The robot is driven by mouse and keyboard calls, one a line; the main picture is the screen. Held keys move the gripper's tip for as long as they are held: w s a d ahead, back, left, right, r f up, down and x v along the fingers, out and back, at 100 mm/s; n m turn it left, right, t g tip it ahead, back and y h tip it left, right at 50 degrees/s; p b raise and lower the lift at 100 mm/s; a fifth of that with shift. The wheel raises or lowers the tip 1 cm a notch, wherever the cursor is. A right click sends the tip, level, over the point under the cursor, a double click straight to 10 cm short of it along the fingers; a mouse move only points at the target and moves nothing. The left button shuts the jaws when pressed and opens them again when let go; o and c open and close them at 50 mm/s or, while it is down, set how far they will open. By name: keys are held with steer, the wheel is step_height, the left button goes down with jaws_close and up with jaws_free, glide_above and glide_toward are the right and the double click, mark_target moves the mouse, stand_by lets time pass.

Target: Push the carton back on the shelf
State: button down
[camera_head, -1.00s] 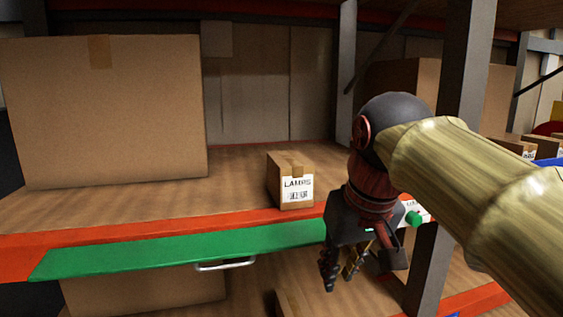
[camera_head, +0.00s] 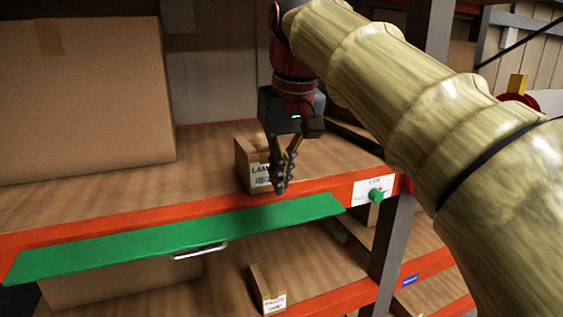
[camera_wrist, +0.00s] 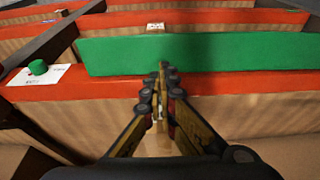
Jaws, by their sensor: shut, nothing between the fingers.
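The small brown carton (camera_head: 244,163) with a white "LAMPS" label stands upright on the wooden shelf (camera_head: 205,158), close to the orange front edge in the head view. My gripper (camera_head: 279,190) points down, its shut, empty fingers crossing the right part of the carton's label in the picture. I cannot tell whether they touch the carton. In the wrist view the shut fingertips (camera_wrist: 162,66) lie over the green panel (camera_wrist: 200,52).
A large brown box (camera_head: 85,100) stands on the left of the shelf. The green panel (camera_head: 175,233) with a metal handle juts out below the orange edge (camera_head: 90,226). A grey post (camera_head: 391,240) and a white plate with a green knob (camera_head: 376,196) are at the right.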

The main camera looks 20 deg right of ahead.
mark_target(270, 197)
steer(key=x, duration=0.3)
steer(key=shift+f, duration=0.25)
steer(key=shift+w+f+p, duration=0.15)
steer(key=shift+w+p, duration=0.3)
steer(key=shift+w, duration=0.6)
steer(key=shift+w+f+p, duration=0.15)
steer(key=shift+w+p, duration=0.25)
steer(key=shift+w, duration=0.65)
